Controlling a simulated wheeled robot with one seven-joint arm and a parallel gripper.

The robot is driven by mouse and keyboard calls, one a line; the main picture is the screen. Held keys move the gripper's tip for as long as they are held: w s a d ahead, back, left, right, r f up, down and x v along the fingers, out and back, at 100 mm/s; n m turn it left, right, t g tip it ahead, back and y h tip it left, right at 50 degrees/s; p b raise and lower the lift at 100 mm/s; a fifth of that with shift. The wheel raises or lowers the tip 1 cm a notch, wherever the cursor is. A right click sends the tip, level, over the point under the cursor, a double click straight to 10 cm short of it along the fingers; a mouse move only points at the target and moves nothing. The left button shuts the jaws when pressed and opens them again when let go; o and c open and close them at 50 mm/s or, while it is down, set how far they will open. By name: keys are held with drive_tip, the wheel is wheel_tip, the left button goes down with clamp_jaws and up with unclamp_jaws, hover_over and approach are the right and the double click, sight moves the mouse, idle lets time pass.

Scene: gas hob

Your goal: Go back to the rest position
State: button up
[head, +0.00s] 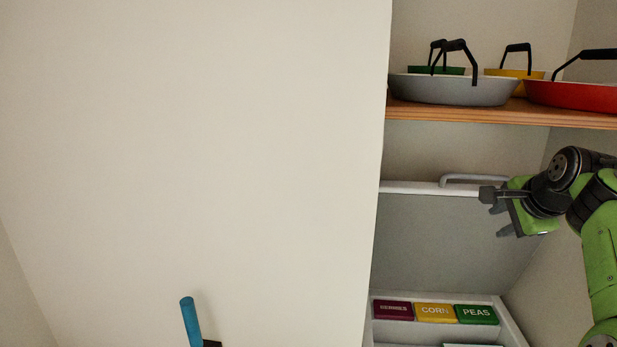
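My gripper (492,213) is at the right in the head view, at the end of my green and black arm. Its two fingers point left and stand apart, with nothing seen between them. It appears in front of the grey raised lid (430,240), just below and beside the lid's light handle (475,178). I cannot tell whether a finger touches the lid.
A white chest (512,325) below the lid holds boxes: dark red (393,310), yellow CORN (435,312) and green PEAS (476,313). A wooden shelf (480,114) above bears several handled pans, one grey (450,90), one red (580,95). A blue handle (190,322) shows bottom left.

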drive_tip(key=s+a+f+n+g, duration=0.1)
drive_tip(key=s+a+f+n, duration=0.2)
drive_tip(key=a, duration=0.6)
drive_tip(key=s+a+n+g, duration=0.1)
drive_tip(key=s+a+n, duration=0.35)
drive_tip(key=a, duration=0.55)
drive_tip(key=s+a+f+n, duration=0.2)
drive_tip(key=s+f+n, duration=0.1)
drive_tip(key=s, duration=0.4)
drive_tip(key=s+a+f+n+y, duration=0.1)
drive_tip(key=s+a+f+n, duration=0.2)
drive_tip(key=s, duration=0.4)
drive_tip(key=s+a+f+n+g, duration=0.1)
drive_tip(key=s+a+f+n, duration=0.2)
drive_tip(key=s+f+n, duration=0.2)
wheel_tip(320, 180, down, 2)
drive_tip(key=shift+s+a+f+y, duration=0.1)
drive_tip(key=shift+s+a+y, duration=0.25)
drive_tip(key=shift+s, duration=0.65)
drive_tip(key=shift+d, duration=0.1)
